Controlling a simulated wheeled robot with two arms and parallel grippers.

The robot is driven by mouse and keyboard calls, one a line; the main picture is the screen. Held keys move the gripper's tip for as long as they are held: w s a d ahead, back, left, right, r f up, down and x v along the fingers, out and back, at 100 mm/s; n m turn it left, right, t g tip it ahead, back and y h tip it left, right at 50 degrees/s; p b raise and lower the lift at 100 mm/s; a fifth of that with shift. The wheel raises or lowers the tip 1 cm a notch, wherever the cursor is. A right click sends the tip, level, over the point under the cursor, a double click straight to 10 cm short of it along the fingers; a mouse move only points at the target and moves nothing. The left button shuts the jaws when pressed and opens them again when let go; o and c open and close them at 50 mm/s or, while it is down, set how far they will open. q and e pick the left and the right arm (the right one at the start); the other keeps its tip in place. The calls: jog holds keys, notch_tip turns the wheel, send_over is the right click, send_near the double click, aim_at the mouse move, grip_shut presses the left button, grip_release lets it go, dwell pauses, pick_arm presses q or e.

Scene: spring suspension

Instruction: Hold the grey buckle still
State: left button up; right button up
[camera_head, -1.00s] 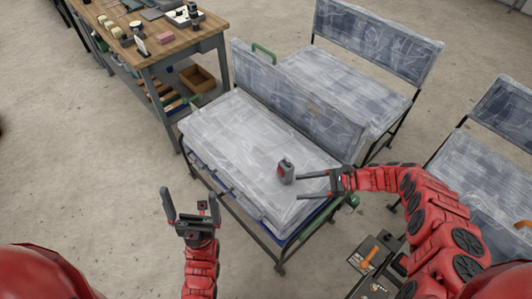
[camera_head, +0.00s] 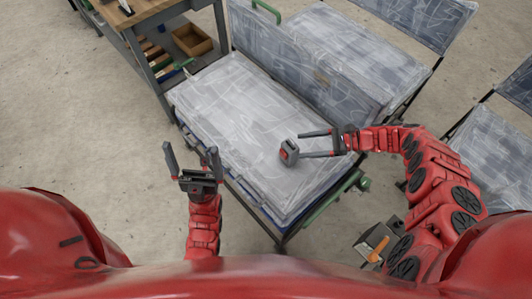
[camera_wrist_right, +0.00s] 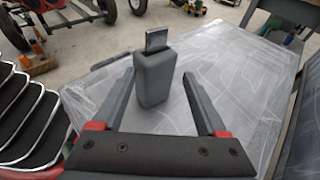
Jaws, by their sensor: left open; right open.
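The grey buckle (camera_head: 289,152) with a red patch is near the front right of the plastic-wrapped seat cushion (camera_head: 232,110). In the right wrist view the buckle (camera_wrist_right: 154,80) stands with a metal tongue at its top, between the spread fingers, with a gap on each side. My right gripper (camera_head: 301,145) is open and comes at the buckle from the right; its fingertips are about level with the buckle. My left gripper (camera_head: 190,150) is open and empty, fingers up, in front of the seat's left part and apart from the buckle.
A wrapped backrest (camera_head: 305,65) rises behind the cushion. More wrapped seats (camera_head: 335,40) stand behind and to the right. A workbench (camera_head: 140,12) is at the upper left, with a brown box (camera_head: 192,40) below. An orange-handled tool (camera_head: 378,248) lies at the lower right.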

aim_at(276, 157)
notch_tip(276, 157, down, 3)
jog(key=shift+w+f+b, duration=0.1)
jog(key=shift+b, duration=1.1)
jog(key=shift+x, duration=5)
grip_shut()
jog(key=c, duration=1.2)
grip_release()
jog(key=shift+o, duration=2)
grip_release()
